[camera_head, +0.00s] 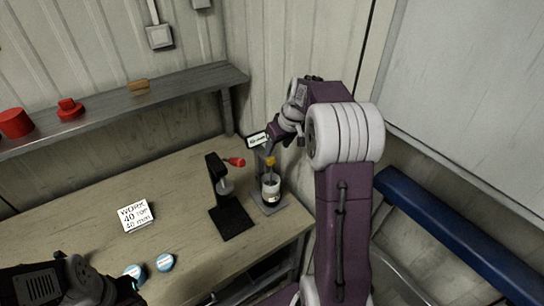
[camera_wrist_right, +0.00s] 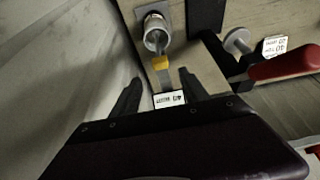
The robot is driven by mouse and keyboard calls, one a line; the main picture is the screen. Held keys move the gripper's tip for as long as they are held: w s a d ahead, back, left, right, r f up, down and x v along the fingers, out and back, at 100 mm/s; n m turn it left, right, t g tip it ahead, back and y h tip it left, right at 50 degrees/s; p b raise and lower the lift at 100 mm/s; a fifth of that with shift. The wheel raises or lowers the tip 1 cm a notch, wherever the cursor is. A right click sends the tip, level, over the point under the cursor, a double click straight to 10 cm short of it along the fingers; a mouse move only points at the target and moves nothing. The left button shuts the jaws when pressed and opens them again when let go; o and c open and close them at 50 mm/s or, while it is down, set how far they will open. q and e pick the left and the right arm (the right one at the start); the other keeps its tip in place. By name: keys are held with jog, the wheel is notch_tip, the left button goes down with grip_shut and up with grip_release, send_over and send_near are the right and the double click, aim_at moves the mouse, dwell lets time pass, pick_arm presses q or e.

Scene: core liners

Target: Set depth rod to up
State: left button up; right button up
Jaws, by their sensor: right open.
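The depth rod, a thin grey rod with a yellow piece (camera_head: 270,161), stands upright in a pale cylinder with a dark band (camera_head: 271,190) on a small grey base. In the right wrist view the yellow piece (camera_wrist_right: 161,62) lies just beyond the fingers, with the rod running into the round cylinder (camera_wrist_right: 155,33). My right gripper (camera_wrist_right: 158,90) is open, its two dark fingers on either side of a small white label (camera_wrist_right: 170,99), touching nothing that I can make out. In the head view my right gripper (camera_head: 272,143) is above the rod. My left gripper (camera_head: 65,282) is at the lower left, its fingers unclear.
A black press stand (camera_head: 230,215) with a red-handled lever (camera_head: 236,162) stands close left of the cylinder. A white work card (camera_head: 135,215) and two blue-topped discs (camera_head: 165,262) lie on the wooden table (camera_head: 90,205). A shelf (camera_head: 110,105) runs along the wall behind.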

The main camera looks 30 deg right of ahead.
aim_at(271, 159)
jog(key=p+x, duration=0.1)
jog(key=x, duration=0.7)
jog(key=shift+w+d+p, duration=0.1)
jog(key=shift+w+p, duration=0.05)
jog(key=shift+p, duration=0.25)
jog(key=shift+f, duration=0.3)
grip_shut()
jog(key=shift+w+r, duration=0.1)
dwell(0.4)
